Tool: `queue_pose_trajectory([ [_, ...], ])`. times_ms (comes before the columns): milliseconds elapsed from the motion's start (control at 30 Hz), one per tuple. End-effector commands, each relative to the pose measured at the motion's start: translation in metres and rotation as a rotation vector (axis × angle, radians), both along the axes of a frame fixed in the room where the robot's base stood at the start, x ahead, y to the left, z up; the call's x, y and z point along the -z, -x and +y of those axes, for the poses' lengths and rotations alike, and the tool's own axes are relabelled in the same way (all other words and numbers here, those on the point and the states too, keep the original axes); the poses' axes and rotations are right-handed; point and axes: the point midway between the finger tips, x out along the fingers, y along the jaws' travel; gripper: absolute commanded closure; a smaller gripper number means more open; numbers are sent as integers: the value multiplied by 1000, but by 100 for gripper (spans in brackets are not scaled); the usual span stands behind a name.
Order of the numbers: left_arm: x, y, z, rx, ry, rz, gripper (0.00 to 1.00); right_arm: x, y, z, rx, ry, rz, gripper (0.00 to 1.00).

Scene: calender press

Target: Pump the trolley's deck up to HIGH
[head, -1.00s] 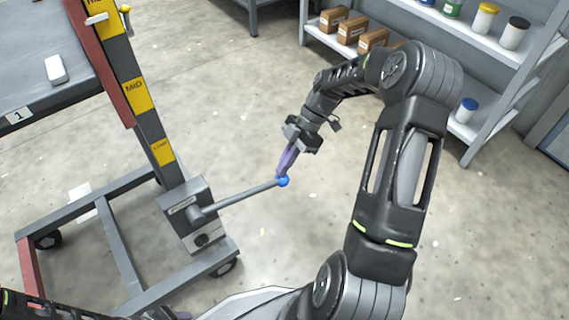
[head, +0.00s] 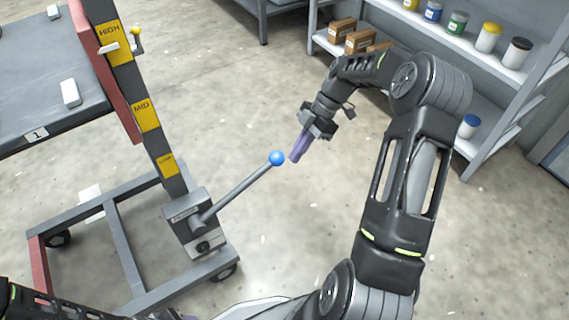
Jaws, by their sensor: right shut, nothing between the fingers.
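The trolley's grey deck (head: 40,85) stands raised at the left, beside a post with yellow HIGH (head: 109,32), MID (head: 145,114) and lower plates. A white pointer (head: 109,48) lies across the lower part of the HIGH plate. The pump lever (head: 240,190) rises to the right from the grey pump box (head: 192,225) and ends in a blue ball (head: 277,158). My right gripper (head: 296,157) is shut and empty, its purple fingers just right of the ball with a small visible gap. My left arm shows at the bottom left; its gripper is mostly cut off by the bottom edge.
A small yellow knob (head: 136,31) sits beside the post. A white block (head: 70,93) lies on the deck. The trolley's base frame (head: 125,255) rests on wheels. A shelf (head: 480,50) with cartons and jars stands at the back right. The floor between is clear.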

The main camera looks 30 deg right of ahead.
Motion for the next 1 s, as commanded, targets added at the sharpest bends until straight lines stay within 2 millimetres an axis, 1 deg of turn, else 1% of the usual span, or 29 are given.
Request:
queue_pose_trajectory([
  [33,-4,1,-1,2,0,2,64,-7,-1,-6,0,-1,0,100],
  [100,-6,1,-1,2,1,2,64,-11,-1,-13,-1,-3,0,100],
  [267,-7,2,-2,4,3,4,64,-16,-2,-20,-3,-4,-2,100],
  [1000,-7,2,-2,4,3,4,64,-17,-2,-20,-4,-5,-3,100],
])
